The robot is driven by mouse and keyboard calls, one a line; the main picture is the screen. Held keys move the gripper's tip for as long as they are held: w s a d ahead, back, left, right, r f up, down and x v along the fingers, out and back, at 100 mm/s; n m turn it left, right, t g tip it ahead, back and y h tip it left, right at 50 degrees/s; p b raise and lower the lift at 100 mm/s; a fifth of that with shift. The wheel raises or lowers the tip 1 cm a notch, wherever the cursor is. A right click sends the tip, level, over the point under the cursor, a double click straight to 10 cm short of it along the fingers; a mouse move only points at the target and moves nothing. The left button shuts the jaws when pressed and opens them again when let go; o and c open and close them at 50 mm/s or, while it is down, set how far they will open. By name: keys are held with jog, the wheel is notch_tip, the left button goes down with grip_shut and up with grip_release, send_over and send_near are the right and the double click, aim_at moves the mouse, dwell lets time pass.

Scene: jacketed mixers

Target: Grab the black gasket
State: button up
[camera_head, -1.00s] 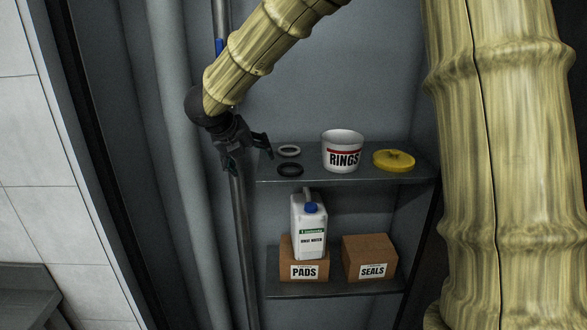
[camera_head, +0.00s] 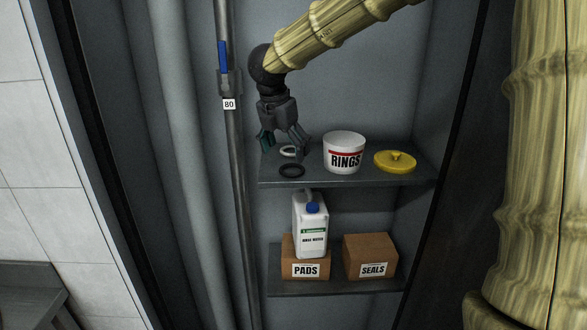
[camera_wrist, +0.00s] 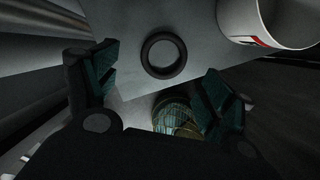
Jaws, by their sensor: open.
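The black gasket (camera_head: 291,170) is a dark ring lying flat near the front left of the upper shelf (camera_head: 350,181). It also shows in the wrist view (camera_wrist: 164,56), ahead of and between the two fingers. A white ring (camera_head: 289,151) lies just behind it in the head view, partly covered by a finger. My gripper (camera_head: 283,147) is open and empty, pointing down above the shelf's left end, over the rings and apart from the black gasket. In the wrist view the open fingers (camera_wrist: 165,92) stand wide on either side.
A white bucket marked RINGS (camera_head: 344,153) stands right of the gasket, with a yellow lid (camera_head: 395,162) beyond it. Below are a white jug (camera_head: 311,226) and boxes marked PADS (camera_head: 305,272) and SEALS (camera_head: 370,257). A vertical pipe (camera_head: 236,170) runs left of the shelf.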

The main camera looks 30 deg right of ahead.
aim_at(293, 172)
jog(key=shift+s+d+f+p, duration=0.1)
jog(key=shift+d+f+p, duration=0.05)
jog(key=shift+f+p, duration=0.2)
jog(key=shift+s+p+x, duration=0.1)
jog(key=shift+p+x, duration=0.4)
jog(key=shift+x, duration=0.65)
jog(key=shift+s+p+x, duration=0.15)
jog(key=shift+p+x, duration=0.35)
jog(key=shift+x, duration=0.65)
jog(key=shift+w+d, duration=0.15)
jog(key=shift+d, duration=0.05)
jog(key=c, duration=0.8)
